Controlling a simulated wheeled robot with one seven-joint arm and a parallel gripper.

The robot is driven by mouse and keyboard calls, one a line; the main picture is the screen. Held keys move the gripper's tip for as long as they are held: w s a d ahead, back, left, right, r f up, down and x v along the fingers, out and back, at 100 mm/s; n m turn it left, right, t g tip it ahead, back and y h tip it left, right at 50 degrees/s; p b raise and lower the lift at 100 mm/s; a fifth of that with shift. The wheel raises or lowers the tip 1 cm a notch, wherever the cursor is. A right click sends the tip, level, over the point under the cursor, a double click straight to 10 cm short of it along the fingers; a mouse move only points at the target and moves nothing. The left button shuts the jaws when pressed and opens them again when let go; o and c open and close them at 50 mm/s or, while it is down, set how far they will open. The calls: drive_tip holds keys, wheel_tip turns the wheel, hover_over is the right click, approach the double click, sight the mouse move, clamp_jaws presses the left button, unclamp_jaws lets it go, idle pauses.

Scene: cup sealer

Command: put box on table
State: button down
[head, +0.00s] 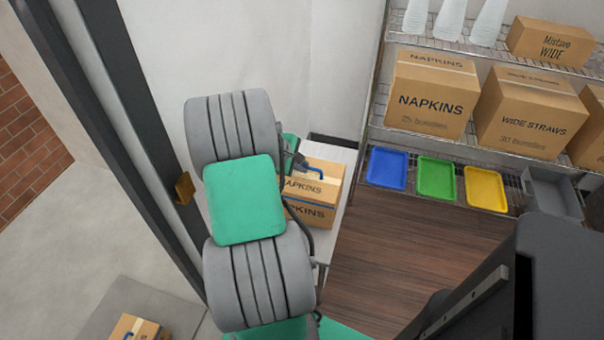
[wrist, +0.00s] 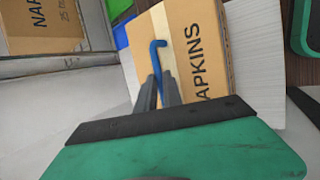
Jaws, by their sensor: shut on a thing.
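A brown cardboard box (head: 318,212) marked NAPKINS, with a blue handle (wrist: 158,48) on top, is at a narrow white table (head: 342,158) beside the wall. My arm covers its left part. The box also shows in the wrist view (wrist: 205,45) over a pale surface. My gripper (wrist: 158,82) is shut on the blue handle, with both fingers against its lower end. In the head view my gripper (head: 298,162) is mostly hidden by my arm. I cannot tell whether the box rests fully on the table.
A wire rack holds a larger napkins box (head: 430,95), a wide straws box (head: 530,112) and white cups. Blue (head: 387,168), green (head: 437,178) and yellow (head: 486,188) trays lie on its lower shelf. Another box (head: 140,328) is at bottom left. Little bare table shows around the held box.

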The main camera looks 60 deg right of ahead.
sight(302, 176)
drive_tip(key=f, duration=0.3)
drive_tip(key=shift+d+f+b, duration=0.2)
drive_tip(key=shift+b, duration=0.1)
drive_tip(key=c, duration=1.9)
unclamp_jaws()
drive_tip(key=shift+f, duration=0.15)
drive_tip(key=shift+c, duration=0.2)
drive_tip(key=o, duration=0.4)
drive_tip(key=shift+o, duration=0.2)
